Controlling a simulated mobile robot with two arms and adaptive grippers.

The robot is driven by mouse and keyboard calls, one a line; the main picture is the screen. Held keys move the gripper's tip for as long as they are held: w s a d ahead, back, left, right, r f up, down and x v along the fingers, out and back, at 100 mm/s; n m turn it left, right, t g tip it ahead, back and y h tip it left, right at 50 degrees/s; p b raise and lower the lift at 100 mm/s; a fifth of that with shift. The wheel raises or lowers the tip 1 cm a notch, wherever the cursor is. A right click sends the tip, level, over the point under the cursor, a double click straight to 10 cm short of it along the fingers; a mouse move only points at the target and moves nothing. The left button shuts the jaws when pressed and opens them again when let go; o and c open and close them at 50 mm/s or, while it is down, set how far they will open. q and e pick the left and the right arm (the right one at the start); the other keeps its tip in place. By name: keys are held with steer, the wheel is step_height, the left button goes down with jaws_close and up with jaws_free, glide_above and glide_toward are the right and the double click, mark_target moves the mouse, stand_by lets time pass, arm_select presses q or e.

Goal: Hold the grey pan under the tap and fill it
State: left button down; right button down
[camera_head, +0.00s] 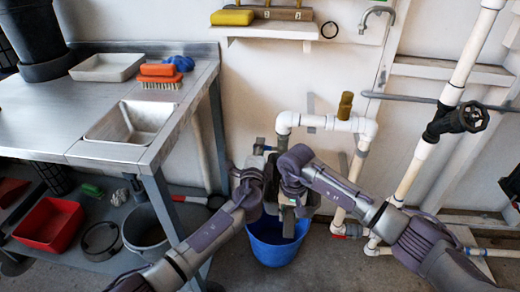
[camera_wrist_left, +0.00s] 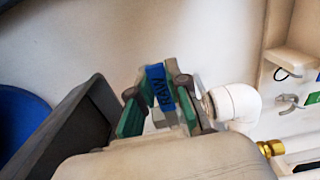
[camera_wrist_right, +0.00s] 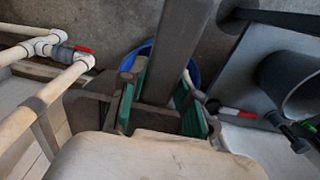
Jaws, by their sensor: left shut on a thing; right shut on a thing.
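My left gripper (camera_head: 250,172) is shut on a blue tap handle (camera_wrist_left: 158,85) marked RAW, which sits between its green pads in the left wrist view. My right gripper (camera_head: 290,190) is lower and to the right, above the blue bucket (camera_head: 270,247). It is shut on a dark grey piece (camera_wrist_right: 178,45), seemingly the grey pan's wall. The grey pan (camera_wrist_left: 72,122) shows beside the left gripper in the left wrist view. My grippers hide most of it in the head view. The tap's outlet, the pan's inside and any water are hidden.
White pipes (camera_head: 325,122) with a brass fitting (camera_head: 345,105) stand just right of the grippers. A black valve wheel (camera_head: 473,116) is further right. A metal bench (camera_head: 40,125) with a sink (camera_head: 130,122) is at the left. A grey pot (camera_head: 146,230) stands on its lower shelf.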

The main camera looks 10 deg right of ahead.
arm_select(q)
steer(key=shift+s+d+f, duration=0.1)
steer(key=shift+d, duration=0.05)
arm_select(e)
steer(key=shift+w, duration=0.1)
arm_select(q)
steer(key=c, duration=1.1)
jaws_free()
steer(key=v, duration=1.2)
arm_select(e)
steer(key=shift+r, duration=0.1)
arm_select(q)
steer(key=shift+r, duration=0.2)
